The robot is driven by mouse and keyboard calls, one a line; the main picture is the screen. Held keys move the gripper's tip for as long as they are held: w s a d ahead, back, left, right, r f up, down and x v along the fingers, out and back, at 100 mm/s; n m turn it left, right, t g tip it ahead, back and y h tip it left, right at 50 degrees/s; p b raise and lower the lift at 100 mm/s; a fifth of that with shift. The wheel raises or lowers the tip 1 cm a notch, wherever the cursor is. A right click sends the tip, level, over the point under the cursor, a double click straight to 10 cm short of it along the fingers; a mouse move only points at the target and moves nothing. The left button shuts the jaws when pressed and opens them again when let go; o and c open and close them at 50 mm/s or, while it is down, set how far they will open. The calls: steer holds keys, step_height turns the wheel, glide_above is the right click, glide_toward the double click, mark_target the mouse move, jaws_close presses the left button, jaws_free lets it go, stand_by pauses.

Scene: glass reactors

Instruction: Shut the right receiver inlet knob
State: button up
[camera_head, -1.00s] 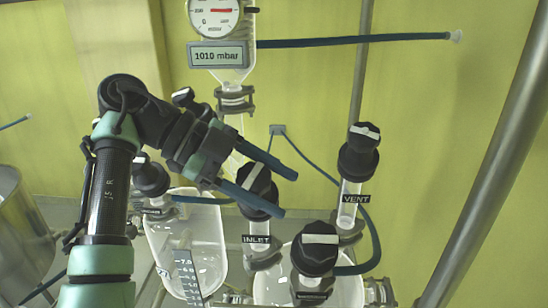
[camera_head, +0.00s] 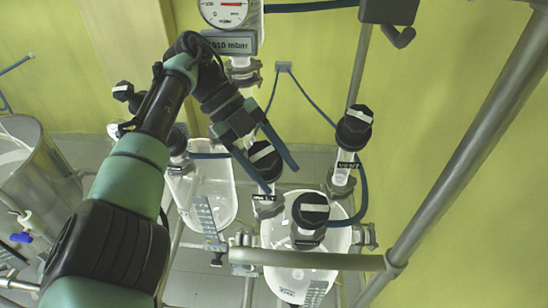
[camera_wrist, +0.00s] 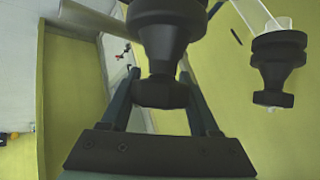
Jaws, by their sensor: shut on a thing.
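The right receiver's inlet knob (camera_head: 263,160) is black with a white mark on top and sits above a label that reads INLET (camera_head: 265,198). My gripper (camera_head: 281,179) comes down from the upper left with one finger on each side of this knob and is shut on it. In the wrist view the dark knob (camera_wrist: 160,92) stands between my two fingers (camera_wrist: 155,100). The right receiver (camera_head: 285,220) is a clear glass vessel below the knob. My fingers hide part of the knob's sides.
The VENT knob (camera_head: 354,128) stands to the right and another black knob (camera_head: 310,210) stands in front. The left receiver (camera_head: 222,195) is beside them. A metal rail (camera_head: 310,259) crosses in front, and a slanted pole (camera_head: 465,150) rises at right.

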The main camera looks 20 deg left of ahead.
steer(key=shift+f, duration=0.15)
steer(key=o, duration=1.4)
steer(key=shift+d+r, duration=0.1)
steer(key=shift+r, duration=0.1)
